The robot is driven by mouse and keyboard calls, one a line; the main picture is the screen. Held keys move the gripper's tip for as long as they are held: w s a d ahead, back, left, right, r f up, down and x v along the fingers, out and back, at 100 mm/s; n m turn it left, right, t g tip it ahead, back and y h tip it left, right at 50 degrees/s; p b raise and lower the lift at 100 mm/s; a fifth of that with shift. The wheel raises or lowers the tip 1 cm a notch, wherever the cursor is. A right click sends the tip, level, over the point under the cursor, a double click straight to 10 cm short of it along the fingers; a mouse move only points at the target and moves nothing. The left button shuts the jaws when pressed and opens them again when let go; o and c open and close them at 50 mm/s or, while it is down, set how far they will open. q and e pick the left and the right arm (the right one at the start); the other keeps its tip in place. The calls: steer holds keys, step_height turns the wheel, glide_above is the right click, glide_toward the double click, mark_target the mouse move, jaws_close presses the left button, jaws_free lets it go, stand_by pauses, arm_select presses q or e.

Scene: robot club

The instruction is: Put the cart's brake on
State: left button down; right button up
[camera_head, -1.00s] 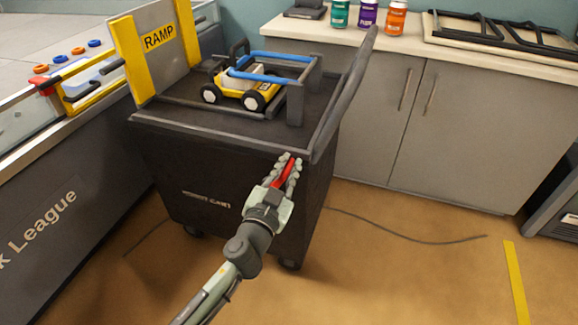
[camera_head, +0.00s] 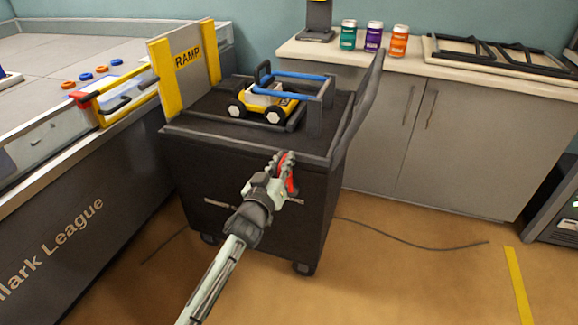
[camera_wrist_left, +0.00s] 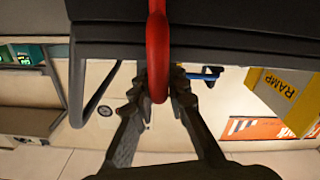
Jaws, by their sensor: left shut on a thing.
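The dark cart (camera_head: 190,170) stands in the middle of the head view, beside the long counter on the left. A red brake lever (camera_head: 290,178) is at the upper part of its near face, below the top rim. My left gripper (camera_head: 281,160) is at the lever, shut on it. In the left wrist view the red lever (camera_wrist_left: 157,45) comes down from the dark cart body (camera_wrist_left: 240,38) between the two fingers (camera_wrist_left: 157,85). The fingers and wrist hide part of the lever in the head view. My right gripper is not in view.
The cart carries a yellow wheeled robot (camera_head: 262,103) with blue bars and a RAMP panel (camera_head: 188,62). A grey cabinet (camera_head: 400,135) stands behind to the right, with cans (camera_head: 373,37) on top. A dark cable (camera_head: 420,236) lies on the open floor.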

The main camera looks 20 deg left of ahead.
arm_select(q)
steer(key=shift+w+a+f+n+p, duration=0.1)
steer(key=shift+a+f+n+p, duration=0.2)
steer(key=shift+a+n, duration=0.6)
steer(key=shift+w+a+f+n+p, duration=0.15)
steer(key=shift+a+n+p, duration=0.25)
steer(key=shift+a+n, duration=0.5)
steer(key=shift+s+a+f+n+p, duration=0.1)
steer(key=shift+a+f+n+p, duration=0.2)
steer(key=shift+a+n, duration=0.6)
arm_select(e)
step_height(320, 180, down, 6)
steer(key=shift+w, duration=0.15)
arm_select(q)
steer(key=shift+a, duration=0.1)
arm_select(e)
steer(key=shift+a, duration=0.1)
arm_select(q)
steer(key=c, duration=1.6)
jaws_free()
steer(key=shift+w+f, duration=0.1)
steer(key=shift+w, duration=0.05)
steer(key=shift+o, duration=0.3)
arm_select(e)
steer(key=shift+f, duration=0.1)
arm_select(q)
steer(key=shift+s, duration=0.2)
steer(key=s, duration=1.1)
steer(key=shift+s+a, duration=0.2)
steer(key=shift+s, duration=0.2)
